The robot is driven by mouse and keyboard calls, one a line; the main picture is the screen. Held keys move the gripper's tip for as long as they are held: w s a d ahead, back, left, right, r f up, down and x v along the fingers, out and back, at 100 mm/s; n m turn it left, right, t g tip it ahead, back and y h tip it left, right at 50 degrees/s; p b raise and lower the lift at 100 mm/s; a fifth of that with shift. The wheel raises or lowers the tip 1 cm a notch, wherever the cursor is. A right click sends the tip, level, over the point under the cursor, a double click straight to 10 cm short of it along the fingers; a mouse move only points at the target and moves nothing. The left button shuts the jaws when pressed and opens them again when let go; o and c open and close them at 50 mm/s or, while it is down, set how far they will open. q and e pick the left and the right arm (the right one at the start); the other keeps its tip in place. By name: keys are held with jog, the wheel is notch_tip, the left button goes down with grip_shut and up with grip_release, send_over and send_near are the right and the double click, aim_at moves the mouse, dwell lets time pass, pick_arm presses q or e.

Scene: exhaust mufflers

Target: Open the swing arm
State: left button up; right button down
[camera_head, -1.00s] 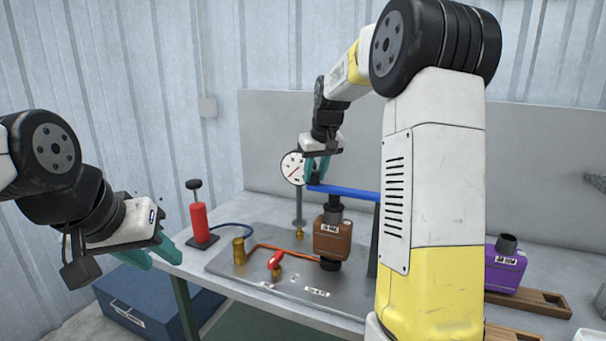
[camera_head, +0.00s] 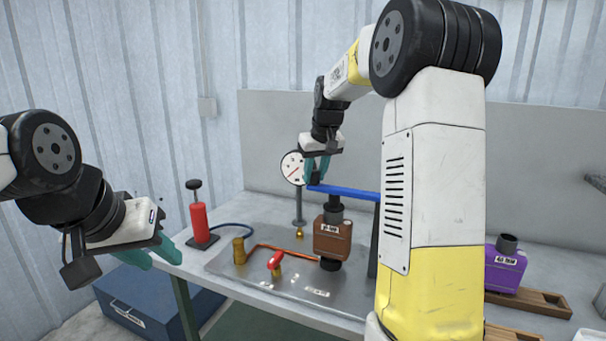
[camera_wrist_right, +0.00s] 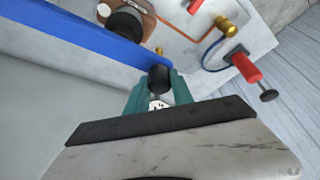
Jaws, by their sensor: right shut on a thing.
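The swing arm is a blue bar (camera_head: 350,192) running from a dark post (camera_head: 373,240) on the right to a dark knob at its left end. It lies over the black pipe on top of a brown muffler (camera_head: 332,240). My right gripper (camera_head: 316,172) reaches down from above and is shut on the knob. In the right wrist view the black knob (camera_wrist_right: 159,77) sits between the teal fingers, beside the blue bar (camera_wrist_right: 80,33). My left gripper (camera_head: 156,254) is empty, its teal fingers apart, off the table's left front corner.
A red hand pump (camera_head: 199,220) stands at the table's left, with a blue hose. A dial gauge (camera_head: 292,167) stands behind the brown muffler. Brass fittings and a red-handled valve (camera_head: 275,261) sit on the metal plate (camera_head: 222,266). A purple muffler (camera_head: 505,268) is at right.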

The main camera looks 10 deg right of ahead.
jog(key=shift+w+d+m, duration=0.5)
jog(key=shift+w, duration=0.15)
jog(key=w+d+m+h, duration=0.3)
jog(key=w+d+m, duration=0.45)
jog(key=d, duration=0.35)
jog(key=s+d+m+g+h, duration=0.2)
jog(key=d+m, duration=0.6)
jog(key=d, duration=0.5)
jog(key=shift+s+g, duration=0.45)
jog(key=shift+g, duration=0.25)
jog(key=shift+d+m, duration=0.1)
jog(key=shift+m, duration=0.15)
